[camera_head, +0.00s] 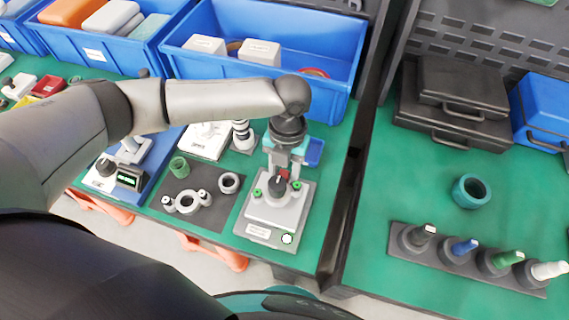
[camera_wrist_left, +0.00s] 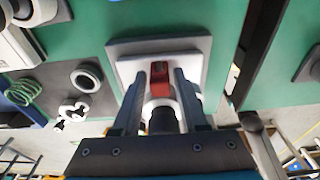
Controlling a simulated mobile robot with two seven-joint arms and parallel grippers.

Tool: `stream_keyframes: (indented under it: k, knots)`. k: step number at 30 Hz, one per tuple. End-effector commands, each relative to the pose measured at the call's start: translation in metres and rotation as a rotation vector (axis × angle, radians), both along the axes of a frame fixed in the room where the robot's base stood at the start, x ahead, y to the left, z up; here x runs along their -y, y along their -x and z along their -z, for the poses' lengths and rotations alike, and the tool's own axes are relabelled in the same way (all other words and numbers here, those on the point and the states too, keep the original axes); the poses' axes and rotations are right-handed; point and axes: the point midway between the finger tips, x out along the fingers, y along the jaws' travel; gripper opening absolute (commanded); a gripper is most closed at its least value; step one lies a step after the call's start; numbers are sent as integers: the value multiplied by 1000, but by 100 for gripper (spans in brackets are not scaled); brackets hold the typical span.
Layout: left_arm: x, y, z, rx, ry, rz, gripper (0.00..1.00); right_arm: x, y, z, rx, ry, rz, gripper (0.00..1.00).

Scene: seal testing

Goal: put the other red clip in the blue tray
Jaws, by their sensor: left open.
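A red clip (camera_head: 283,174) sits on the pale grey test stand (camera_head: 272,216) at the front of the left bench. In the left wrist view the red clip (camera_wrist_left: 159,72) lies between the fingertips, on the stand's centre part. My left gripper (camera_head: 286,158) points down over the stand. Its fingers (camera_wrist_left: 159,90) are open, one on each side of the clip, with gaps visible. A small blue tray (camera_head: 315,152) shows just behind and right of the gripper, partly hidden. My right gripper is not in view.
Large blue bins (camera_head: 340,94) line the back. A dark mat (camera_head: 210,222) with grey rings and a green coil (camera_head: 179,167) lies left of the stand. A dark gap separates the right bench, with a rack of coloured-tipped pieces (camera_head: 466,258) and a teal ring (camera_head: 470,191).

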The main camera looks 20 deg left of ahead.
Motion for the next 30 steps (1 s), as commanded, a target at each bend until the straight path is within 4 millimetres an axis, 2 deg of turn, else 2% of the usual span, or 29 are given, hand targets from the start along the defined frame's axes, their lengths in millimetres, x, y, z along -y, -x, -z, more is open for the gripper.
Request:
stream_keyframes:
  k: [9, 21, 28, 29, 30]
  knots:
    - [0, 0, 2, 0, 0, 0, 42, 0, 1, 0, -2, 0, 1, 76]
    - [0, 0, 2, 0, 0, 0, 0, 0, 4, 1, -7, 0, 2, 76]
    - [0, 0, 2, 0, 0, 0, 0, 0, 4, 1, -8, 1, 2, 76]
    - [0, 0, 2, 0, 0, 0, 24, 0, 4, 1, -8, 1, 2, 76]
    - [0, 0, 2, 0, 0, 0, 19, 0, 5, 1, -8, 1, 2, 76]
